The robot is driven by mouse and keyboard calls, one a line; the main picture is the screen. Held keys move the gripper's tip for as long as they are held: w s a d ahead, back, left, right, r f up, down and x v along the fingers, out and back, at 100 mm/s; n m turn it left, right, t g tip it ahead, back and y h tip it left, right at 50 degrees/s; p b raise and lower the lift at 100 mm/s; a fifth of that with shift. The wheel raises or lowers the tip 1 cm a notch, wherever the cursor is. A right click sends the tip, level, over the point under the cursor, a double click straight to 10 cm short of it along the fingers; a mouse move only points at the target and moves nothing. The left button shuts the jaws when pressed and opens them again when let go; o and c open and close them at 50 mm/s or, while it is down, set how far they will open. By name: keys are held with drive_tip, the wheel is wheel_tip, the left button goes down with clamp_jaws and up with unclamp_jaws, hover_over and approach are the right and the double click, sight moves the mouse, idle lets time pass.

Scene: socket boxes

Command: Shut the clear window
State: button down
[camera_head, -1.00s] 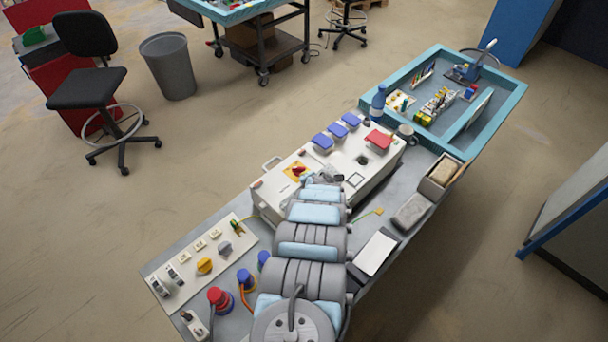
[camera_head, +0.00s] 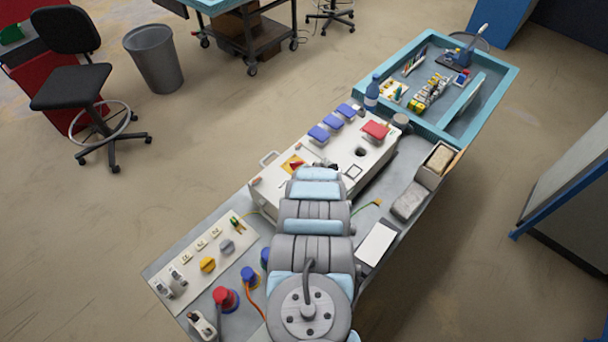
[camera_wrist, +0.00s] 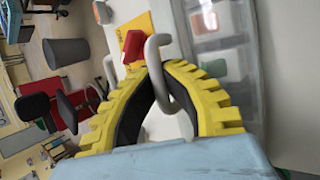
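The clear window (camera_wrist: 228,45) shows in the wrist view as a see-through panel at the upper right, with coloured parts visible through it. I cannot tell how far it stands open. My gripper (camera_wrist: 157,68) has yellow toothed fingers with black inner pads. Its fingertips come together just left of the panel. A grey bent bar (camera_wrist: 168,85) passes across the fingertips; I cannot tell whether they grip it. In the head view my arm hides the gripper and the window over the white socket box (camera_head: 375,160).
A red switch on a yellow plate (camera_wrist: 135,45) lies beyond the fingertips. Blue covers (camera_head: 332,122) and a red cover (camera_head: 375,129) sit on the box. A socket panel (camera_head: 205,255) is at left, a blue tray (camera_head: 444,134) at the back right.

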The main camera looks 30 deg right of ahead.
drive_tip(key=c, duration=1.1)
unclamp_jaws()
drive_tip(key=shift+w+a+r, duration=0.1)
drive_tip(key=shift+w, duration=0.1)
drive_tip(key=shift+s, duration=0.15)
drive_tip(key=shift+s, duration=0.1)
